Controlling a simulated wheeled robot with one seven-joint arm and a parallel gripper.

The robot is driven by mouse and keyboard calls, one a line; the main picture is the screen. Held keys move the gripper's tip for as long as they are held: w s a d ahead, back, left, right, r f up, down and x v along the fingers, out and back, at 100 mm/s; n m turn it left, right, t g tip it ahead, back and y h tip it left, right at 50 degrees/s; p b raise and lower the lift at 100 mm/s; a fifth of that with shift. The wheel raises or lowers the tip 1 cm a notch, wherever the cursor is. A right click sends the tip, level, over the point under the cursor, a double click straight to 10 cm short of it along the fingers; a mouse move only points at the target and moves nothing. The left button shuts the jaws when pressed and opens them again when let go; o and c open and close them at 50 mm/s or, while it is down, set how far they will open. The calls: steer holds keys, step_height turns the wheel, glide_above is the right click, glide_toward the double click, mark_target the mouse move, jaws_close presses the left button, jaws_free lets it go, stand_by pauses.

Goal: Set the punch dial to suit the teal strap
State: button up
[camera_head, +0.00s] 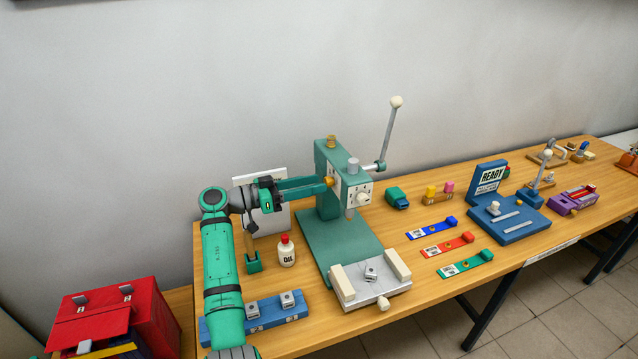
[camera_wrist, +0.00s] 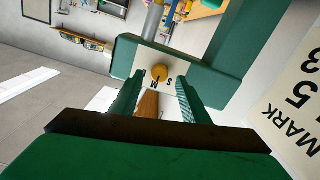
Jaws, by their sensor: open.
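The green punch press (camera_head: 330,215) stands mid-table with a long lever up at its right. A brass knob (camera_head: 328,181) sits on its head's left side; in the wrist view the knob (camera_wrist: 160,72) lies on a pale plate lettered S and M. Its setting is not clear. My gripper (camera_wrist: 158,98) is open, its fingers pointing at the knob, which shows between them; contact cannot be told.
Red (camera_head: 447,245) and blue (camera_head: 431,229) straps lie behind the teal one. A white sign (camera_wrist: 295,105) reading MARK stands close to my gripper. An oil bottle (camera_head: 286,252) stands left of the press. A blue READY fixture (camera_head: 508,215) is at the right.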

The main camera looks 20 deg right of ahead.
mark_target(329, 182)
steer(key=shift+d, duration=1.25)
steer(key=shift+c, duration=0.7)
jaws_close()
steer(key=c, duration=0.9)
jaws_free()
steer(key=shift+n, duration=0.4)
steer(key=n, duration=1.1)
steer(key=shift+w, duration=0.1)
